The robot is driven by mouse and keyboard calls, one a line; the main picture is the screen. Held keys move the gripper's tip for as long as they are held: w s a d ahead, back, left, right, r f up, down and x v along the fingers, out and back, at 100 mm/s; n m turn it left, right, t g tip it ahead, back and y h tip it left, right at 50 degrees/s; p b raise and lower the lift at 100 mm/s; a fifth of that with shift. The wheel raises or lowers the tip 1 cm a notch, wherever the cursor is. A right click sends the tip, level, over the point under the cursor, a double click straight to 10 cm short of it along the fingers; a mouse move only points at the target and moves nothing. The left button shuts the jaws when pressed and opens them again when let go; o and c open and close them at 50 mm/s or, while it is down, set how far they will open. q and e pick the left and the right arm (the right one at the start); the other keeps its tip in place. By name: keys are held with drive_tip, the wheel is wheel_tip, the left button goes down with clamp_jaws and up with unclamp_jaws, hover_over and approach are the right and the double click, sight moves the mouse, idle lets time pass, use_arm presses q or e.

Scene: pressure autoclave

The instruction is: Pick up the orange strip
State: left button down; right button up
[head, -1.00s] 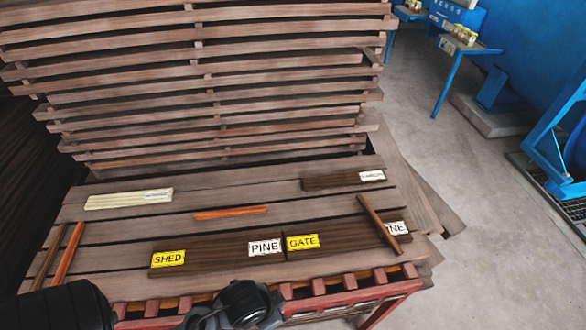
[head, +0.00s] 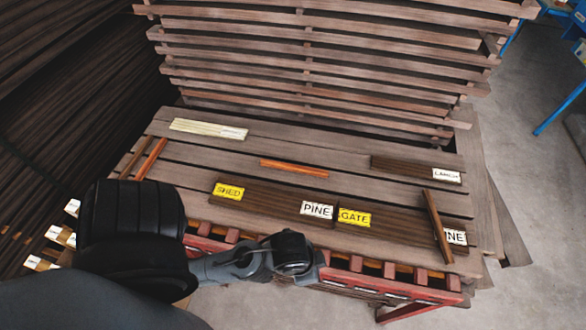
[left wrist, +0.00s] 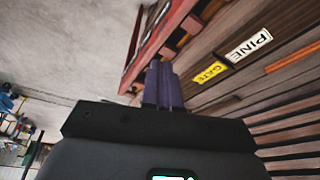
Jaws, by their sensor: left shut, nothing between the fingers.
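An orange strip (head: 295,168) lies alone on the slatted wooden table (head: 350,168), near its middle. A similar orange strip (head: 152,158) lies at the table's left end, beside a brown strip (head: 133,157). In the left wrist view, an orange strip (left wrist: 293,57) shows at the right edge. My left gripper (left wrist: 164,82) is shut and empty, apart from the strips, with its fingers near the red table edge in that view. In the head view my left arm reaches the table's front edge; its fingertips are hidden there. My right gripper is in neither view.
Dark boards labelled SHED (head: 229,192), PINE (head: 317,210) and GATE (head: 355,217) lie in front of the middle orange strip. A brown strip (head: 437,226) lies across the boards at right. A pale board (head: 190,127) lies at back left. Stacked slats (head: 320,60) rise behind.

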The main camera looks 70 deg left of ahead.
use_arm(q)
drive_tip(key=c, duration=1.8)
unclamp_jaws()
drive_tip(key=o, duration=1)
drive_tip(key=shift+c, duration=0.2)
